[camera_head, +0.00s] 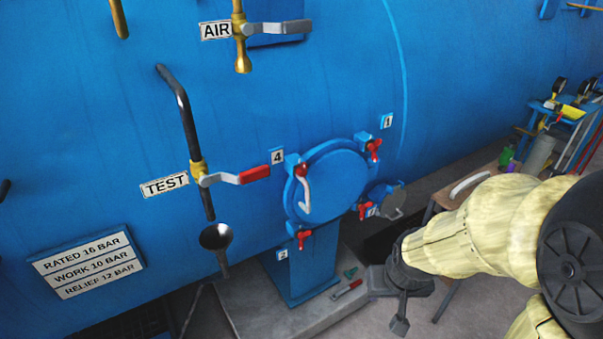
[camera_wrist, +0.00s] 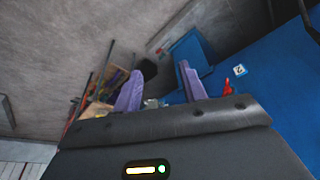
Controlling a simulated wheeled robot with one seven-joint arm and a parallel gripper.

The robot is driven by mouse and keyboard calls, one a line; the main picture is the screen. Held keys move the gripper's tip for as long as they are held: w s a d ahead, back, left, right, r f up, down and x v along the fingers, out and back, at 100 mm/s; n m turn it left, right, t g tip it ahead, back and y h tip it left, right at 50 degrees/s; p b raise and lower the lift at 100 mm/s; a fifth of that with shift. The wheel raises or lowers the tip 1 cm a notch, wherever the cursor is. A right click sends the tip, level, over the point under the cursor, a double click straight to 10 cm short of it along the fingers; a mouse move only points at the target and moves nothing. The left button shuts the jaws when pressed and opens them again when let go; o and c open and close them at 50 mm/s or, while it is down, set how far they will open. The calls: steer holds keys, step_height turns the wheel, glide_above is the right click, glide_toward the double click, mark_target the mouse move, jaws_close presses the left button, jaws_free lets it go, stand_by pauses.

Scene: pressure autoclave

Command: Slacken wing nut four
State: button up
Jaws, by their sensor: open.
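Wing nut four (camera_head: 301,170) is red and sits at the upper left of the round blue hatch (camera_head: 328,184), beside the label 4 (camera_head: 277,156). A pale curved handle on the hatch hangs just below it. My gripper (camera_head: 401,308) is below and to the right of the hatch, well apart from wing nut four. In the wrist view, my gripper's two purple finger pads (camera_wrist: 160,88) stand apart with nothing held between them.
Other red wing nuts sit at the hatch's upper right (camera_head: 374,149), lower right (camera_head: 364,210) and lower left (camera_head: 304,238). The TEST valve's red lever (camera_head: 254,174) juts out left of label 4. A funnel (camera_head: 216,238) hangs below it. A cluttered bench (camera_head: 480,172) stands at right.

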steer(key=w+r+n+t+y+b, duration=0.15)
steer(key=w+t+b, duration=0.25)
steer(key=w+t, duration=0.5)
steer(key=w+a+r+n+t+y+b, duration=0.2)
steer(key=w+a+r+n+y+b, duration=0.1)
steer(key=a+r+y, duration=0.5)
steer(key=shift+a+r+n+t+y+b, duration=0.25)
steer(key=shift+a+n+t+y+b, duration=0.15)
steer(key=shift+n+b, duration=0.55)
steer(key=shift+w+p, duration=0.15)
steer(key=shift+p, duration=0.2)
